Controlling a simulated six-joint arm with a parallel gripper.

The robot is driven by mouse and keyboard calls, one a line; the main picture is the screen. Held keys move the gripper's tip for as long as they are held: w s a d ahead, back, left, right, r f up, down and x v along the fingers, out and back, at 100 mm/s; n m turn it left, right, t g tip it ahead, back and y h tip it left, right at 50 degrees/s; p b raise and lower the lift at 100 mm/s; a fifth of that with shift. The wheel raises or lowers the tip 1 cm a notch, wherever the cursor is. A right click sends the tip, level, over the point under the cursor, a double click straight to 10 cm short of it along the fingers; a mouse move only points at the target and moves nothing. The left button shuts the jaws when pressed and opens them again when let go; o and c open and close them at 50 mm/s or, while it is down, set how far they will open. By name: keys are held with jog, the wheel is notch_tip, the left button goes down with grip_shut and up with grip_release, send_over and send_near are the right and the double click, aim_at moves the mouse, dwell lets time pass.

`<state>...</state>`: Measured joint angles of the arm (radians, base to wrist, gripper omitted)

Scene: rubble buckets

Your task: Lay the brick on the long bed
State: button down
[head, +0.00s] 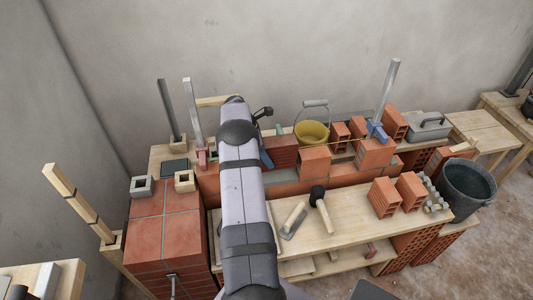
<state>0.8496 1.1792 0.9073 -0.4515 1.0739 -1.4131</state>
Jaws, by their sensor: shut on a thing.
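My arm rises through the middle of the head view and hides what lies behind it. My gripper is not visible, and I cannot see what it holds. A low brick wall runs left to right behind the workbench. A dark red brick block (281,151) sits on it just right of my arm, with an orange brick (314,162) and another orange brick (375,153) farther right. A grey strip, perhaps the long bed (280,176), shows on the wall top between my arm and the first orange brick. Two loose hollow bricks (384,198) (411,191) stand on the front bench.
The wooden bench (345,221) holds a trowel (293,220) and a black-headed mallet (320,207). A yellow bucket (312,132) stands behind the wall; a dark bucket (468,188) stands at right. Upright posts (387,90) (194,115) rise near the wall. A tiled brick pillar (165,215) stands left.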

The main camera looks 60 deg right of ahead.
jog(key=shift+d+f+b, duration=0.1)
jog(key=shift+f+b, duration=1.45)
jog(key=shift+f, duration=1)
jog(key=shift+f+b, duration=0.7)
jog(key=shift+f, duration=0.35)
jog(key=c, duration=0.9)
grip_release()
jog(key=shift+o, duration=0.5)
jog(key=shift+s+a+f, duration=0.1)
jog(key=shift+a+f, duration=0.1)
jog(key=shift+b+v, duration=0.7)
jog(key=shift+v, duration=3.15)
jog(key=shift+d, duration=0.15)
